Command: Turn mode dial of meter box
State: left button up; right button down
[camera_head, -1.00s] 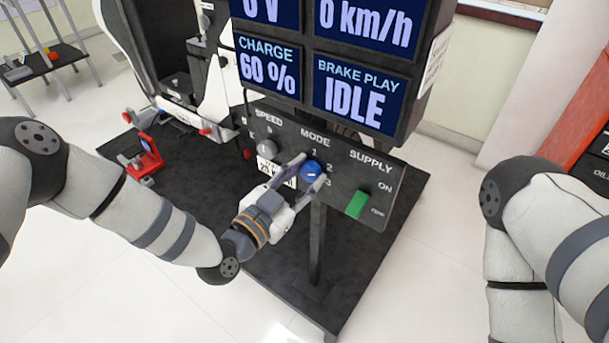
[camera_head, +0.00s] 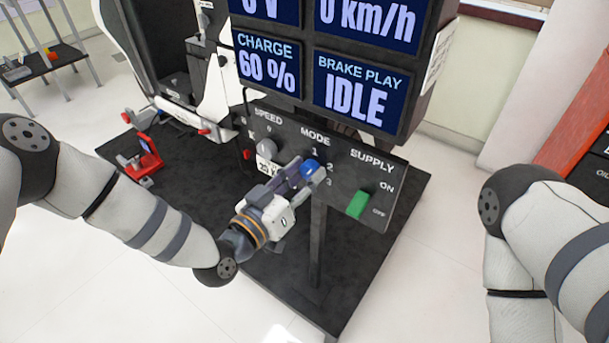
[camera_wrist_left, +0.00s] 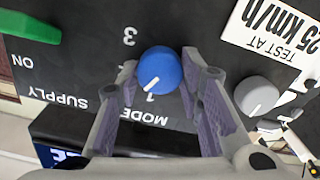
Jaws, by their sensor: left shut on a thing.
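The mode dial (camera_head: 311,166) is a round blue knob with a white pointer line on the dark panel of the meter box (camera_head: 340,176), under the word MODE. In the left wrist view the dial (camera_wrist_left: 160,66) has its pointer toward the mark 1. My left gripper (camera_head: 305,171) is shut on the dial, a finger on either side, as the left wrist view also shows (camera_wrist_left: 162,72). My right arm shows at the right of the head view; its gripper is out of view.
A grey speed knob (camera_head: 268,147) is left of the dial and a green supply switch (camera_head: 357,205) right of it. The display screen (camera_head: 357,92) above reads CHARGE 60 % and BRAKE PLAY IDLE. A small red fixture (camera_head: 147,150) stands on the dark platform (camera_head: 255,290).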

pick_arm(q)
jog(key=n+b, duration=0.1)
jog(key=n, duration=0.4)
jog(key=shift+f, duration=0.2)
pick_arm(e)
jog(key=shift+s+f, duration=0.55)
jog(key=shift+f, duration=0.1)
pick_arm(q)
jog(key=shift+n, duration=0.4)
jog(key=o, duration=1.2)
jog(key=shift+r, duration=0.1)
jog(key=shift+c, duration=0.2)
jog(key=shift+a, duration=0.1)
jog(key=v, duration=1.2)
